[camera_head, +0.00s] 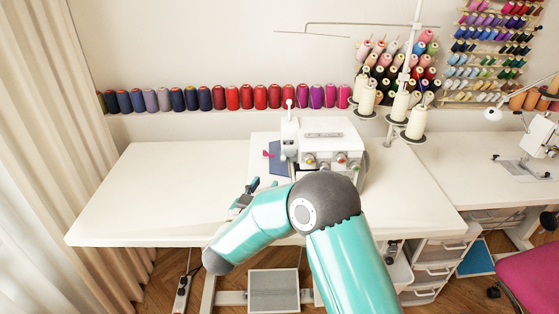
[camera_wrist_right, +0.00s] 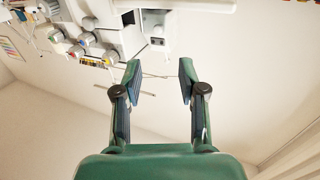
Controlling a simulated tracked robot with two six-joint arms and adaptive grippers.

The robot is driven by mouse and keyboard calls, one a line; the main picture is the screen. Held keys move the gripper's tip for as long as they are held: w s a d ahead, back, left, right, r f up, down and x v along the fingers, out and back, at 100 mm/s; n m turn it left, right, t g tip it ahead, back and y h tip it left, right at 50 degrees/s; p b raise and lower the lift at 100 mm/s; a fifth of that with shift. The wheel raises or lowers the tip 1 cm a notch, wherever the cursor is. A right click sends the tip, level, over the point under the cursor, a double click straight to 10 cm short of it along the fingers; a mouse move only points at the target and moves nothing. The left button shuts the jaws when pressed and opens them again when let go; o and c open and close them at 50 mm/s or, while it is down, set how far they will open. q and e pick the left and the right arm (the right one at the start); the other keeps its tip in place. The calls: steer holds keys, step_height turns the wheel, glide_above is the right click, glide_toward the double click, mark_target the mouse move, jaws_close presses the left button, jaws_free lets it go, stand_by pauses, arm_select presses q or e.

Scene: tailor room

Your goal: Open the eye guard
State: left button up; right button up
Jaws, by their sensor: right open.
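The white overlock sewing machine (camera_head: 325,138) stands on the white table, with several coloured dials on its front. Its dials also show upside down at the upper left of the right wrist view (camera_wrist_right: 88,40). I cannot pick out the eye guard for certain; my right arm hides part of the machine's lower front. A dark blue panel (camera_head: 275,158) is at the machine's left side. My right gripper (camera_head: 257,184) is at the machine's front left, apart from it. Its fingers (camera_wrist_right: 160,82) are spread and empty in the wrist view. My left gripper is out of view.
The white table (camera_head: 150,190) is clear to the left. Thread cones (camera_head: 367,97) on a stand rise behind the machine at right. A row of spools (camera_head: 232,97) lines the wall. A second table (camera_head: 470,175) with another machine stands at right.

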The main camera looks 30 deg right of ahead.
mark_target(282, 159)
steer(key=p+x, duration=0.2)
steer(key=x, duration=1)
steer(key=shift+d+f, duration=0.1)
steer(key=shift+d, duration=0.1)
jaws_close()
